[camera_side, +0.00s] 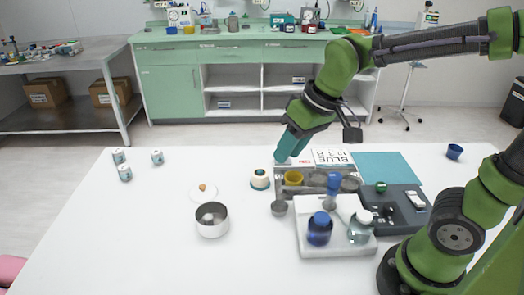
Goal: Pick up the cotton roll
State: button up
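A short white roll-like object with a dark band (260,179) stands on the white table, left of the metal tray. It looks most like the cotton roll, but it is too small to be sure. My gripper (287,150) is at the end of the green arm, to the right of and above this object in the picture, apart from it. The end of the arm looks teal. Its fingertips are too small to make out, so I cannot see whether they are open or shut.
A metal tray (277,186) holds a yellow cup (293,178). A white tray (345,246) holds a blue jar (319,229) and a clear bottle (360,228). The table's front left is clear.

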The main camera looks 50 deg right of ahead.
jog(key=w+a+f+n+g, duration=0.3)
jog(key=w+a+f+n, duration=0.2)
jog(key=w+a+n, duration=0.55)
jog(key=n, duration=0.6)
send_over(208, 216)
jog(key=shift+g+h, duration=0.4)
notch_tip(208, 216, down, 10)
jog(key=shift+s+f, duration=0.1)
jog(key=shift+s, duration=0.05)
jog(key=shift+f, duration=2.65)
grip_shut()
